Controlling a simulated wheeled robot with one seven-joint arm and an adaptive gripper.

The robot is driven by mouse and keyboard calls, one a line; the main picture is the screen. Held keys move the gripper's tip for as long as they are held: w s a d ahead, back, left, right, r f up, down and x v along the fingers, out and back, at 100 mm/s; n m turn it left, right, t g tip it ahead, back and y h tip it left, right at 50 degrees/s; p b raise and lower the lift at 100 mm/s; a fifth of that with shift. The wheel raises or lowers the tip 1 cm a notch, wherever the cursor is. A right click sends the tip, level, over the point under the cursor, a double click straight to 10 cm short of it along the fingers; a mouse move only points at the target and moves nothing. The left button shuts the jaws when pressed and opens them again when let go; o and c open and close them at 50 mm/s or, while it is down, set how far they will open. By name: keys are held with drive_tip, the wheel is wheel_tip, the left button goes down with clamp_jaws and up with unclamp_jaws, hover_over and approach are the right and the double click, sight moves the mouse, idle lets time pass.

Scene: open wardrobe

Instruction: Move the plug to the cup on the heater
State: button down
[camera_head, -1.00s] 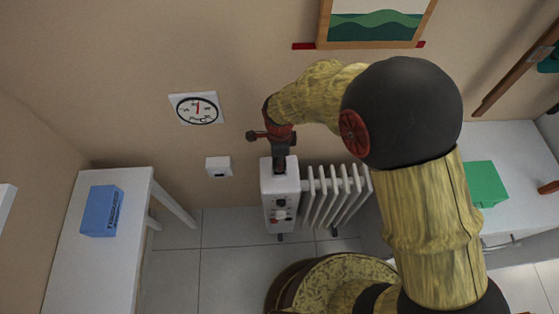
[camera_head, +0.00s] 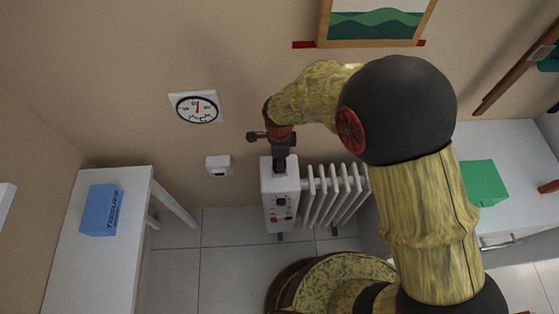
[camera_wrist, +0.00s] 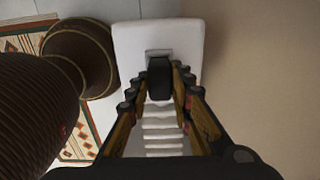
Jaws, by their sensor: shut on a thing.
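The white heater (camera_head: 280,188) stands against the wall, with its box end below my gripper (camera_head: 281,160). In the wrist view, the heater's flat white top (camera_wrist: 185,35) has a grey rectangular recess, the cup (camera_wrist: 158,52). The dark plug (camera_wrist: 160,78) sits between the fingertips of my gripper (camera_wrist: 158,85), which is shut on it. The plug lies over or at the near edge of the cup. I cannot tell whether it is inside it. In the head view, the fingers and plug blend into one dark shape at the heater's top.
A white wall socket (camera_head: 218,166) is left of the heater, below a wall clock (camera_head: 196,107). A white table (camera_head: 85,260) with a blue box (camera_head: 101,210) is at left. A green box (camera_head: 485,183) rests on a white surface at right. Radiator ribs (camera_head: 335,195) adjoin the heater box.

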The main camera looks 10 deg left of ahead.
drive_tip(key=shift+f+b, duration=0.35)
drive_tip(key=shift+f, duration=0.4)
drive_tip(key=c, duration=1.5)
unclamp_jaws()
drive_tip(key=shift+r, duration=0.1)
wheel_tip(320, 180, up, 12)
drive_tip(key=shift+f, duration=0.1)
